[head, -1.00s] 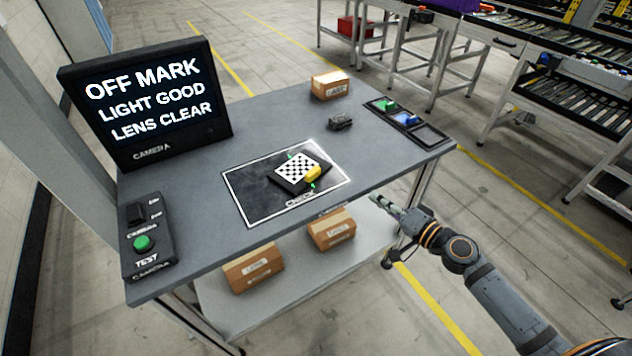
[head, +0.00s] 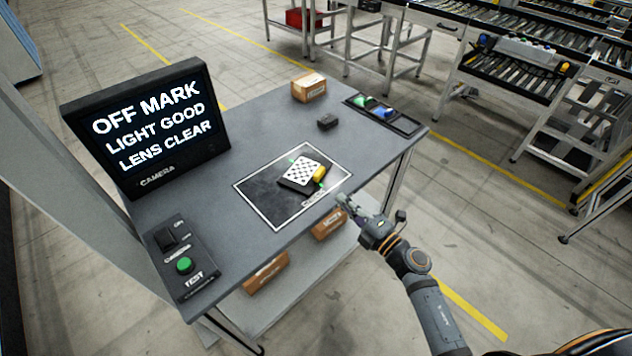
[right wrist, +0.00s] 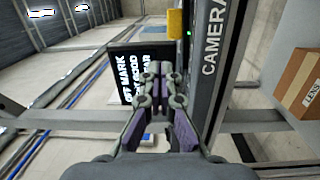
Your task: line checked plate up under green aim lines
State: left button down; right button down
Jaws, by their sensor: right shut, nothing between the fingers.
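The checked plate (head: 304,169) is a black-and-white board with a yellow block (head: 319,173) at its right edge. It lies tilted on a dark base inside the white-framed mat (head: 262,208). Small green aim marks (head: 322,186) show at its edges. The screen (head: 160,125) reads OFF MARK, LIGHT GOOD, LENS CLEAR. My right gripper (head: 343,200) is at the table's front edge, just right of the mat and apart from the plate. In the right wrist view its fingers (right wrist: 162,75) are together and empty. My left gripper is not in view.
A switch box (head: 183,262) with a green button stands at the table's front left. A carton (head: 309,87), a small dark block (head: 328,122) and a tray (head: 407,126) of coloured pieces lie at the back. Cartons (head: 266,272) sit on the lower shelf.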

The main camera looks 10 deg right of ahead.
aim_at(324, 171)
jog(key=shift+n, duration=0.5)
jog(key=x, duration=0.3)
jog(key=f+p+x, duration=0.1)
jog(key=x, duration=0.6)
jog(key=shift+s+a+f+p, duration=0.15)
jog(key=shift+s+a+p, duration=0.05)
jog(key=shift+a+p, duration=0.15)
jog(key=shift+d, duration=0.1)
jog(key=d, duration=0.2)
jog(key=w+d, duration=0.1)
jog(key=d, duration=0.1)
jog(key=shift+w+d, duration=0.15)
jog(key=shift+d, duration=0.25)
jog(key=shift+a, duration=0.1)
